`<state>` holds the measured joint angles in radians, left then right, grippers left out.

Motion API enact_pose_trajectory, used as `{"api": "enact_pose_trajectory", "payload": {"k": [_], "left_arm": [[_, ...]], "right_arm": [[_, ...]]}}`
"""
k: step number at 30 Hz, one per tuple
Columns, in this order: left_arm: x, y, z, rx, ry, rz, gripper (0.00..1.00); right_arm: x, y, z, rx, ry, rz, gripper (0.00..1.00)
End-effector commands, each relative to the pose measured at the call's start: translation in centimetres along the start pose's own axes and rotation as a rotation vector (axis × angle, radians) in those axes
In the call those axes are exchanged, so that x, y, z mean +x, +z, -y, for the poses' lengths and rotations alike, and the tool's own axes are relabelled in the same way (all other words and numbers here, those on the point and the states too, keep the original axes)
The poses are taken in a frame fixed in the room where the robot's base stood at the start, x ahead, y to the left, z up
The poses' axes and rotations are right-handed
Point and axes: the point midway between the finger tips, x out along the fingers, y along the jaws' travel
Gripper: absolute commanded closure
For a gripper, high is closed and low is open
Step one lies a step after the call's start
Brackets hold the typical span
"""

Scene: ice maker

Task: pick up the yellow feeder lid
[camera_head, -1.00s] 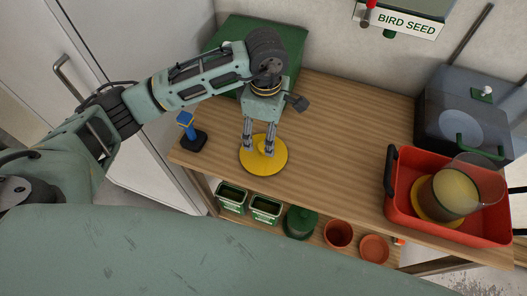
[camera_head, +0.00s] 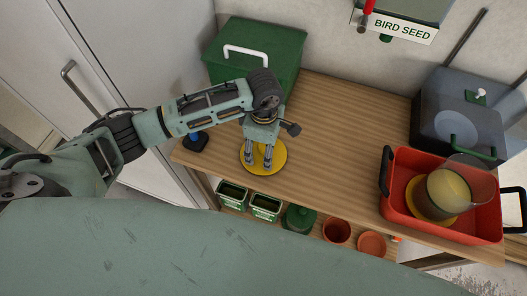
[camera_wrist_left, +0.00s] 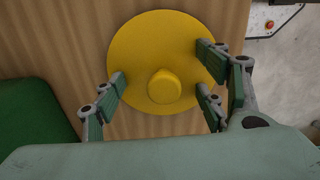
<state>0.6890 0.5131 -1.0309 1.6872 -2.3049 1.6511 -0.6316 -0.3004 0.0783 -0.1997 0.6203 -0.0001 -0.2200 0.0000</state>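The yellow feeder lid (camera_head: 279,157) lies flat on the wooden bench, near its front edge. It is a round disc with a raised knob in the middle, clear in the left wrist view (camera_wrist_left: 150,35). My left gripper (camera_head: 259,163) points down over the lid. In the left wrist view the gripper (camera_wrist_left: 163,80) is open, its fingers spread on both sides of the knob with gaps between. I cannot tell whether the fingertips touch the disc. My right gripper is not in view.
A green box (camera_head: 285,45) stands behind my left arm. A small blue-topped item (camera_head: 196,140) is just left of the lid, partly behind my arm. A red tray (camera_head: 480,222) with a yellow-filled clear container (camera_head: 447,192) is at the right. The bench middle is clear.

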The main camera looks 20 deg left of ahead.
Motion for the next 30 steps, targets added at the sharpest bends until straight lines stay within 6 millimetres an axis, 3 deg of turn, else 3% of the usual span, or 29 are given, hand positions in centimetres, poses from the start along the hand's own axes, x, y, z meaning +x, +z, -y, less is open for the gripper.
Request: {"api": "enact_pose_trajectory", "payload": {"k": [12, 23, 30], "left_arm": [[-0.1, 0.0, 0.0, -0.001, 0.001, 0.000, 0.73], [-0.6, 0.0, -0.1, -0.001, 0.004, 0.001, 0.73], [-4.0, 0.0, -0.2, 0.002, 0.008, 0.000, 0.73]], "right_arm": [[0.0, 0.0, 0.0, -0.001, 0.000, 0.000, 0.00], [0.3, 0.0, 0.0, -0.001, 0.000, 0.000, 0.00], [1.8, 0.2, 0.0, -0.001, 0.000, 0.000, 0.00]]}}
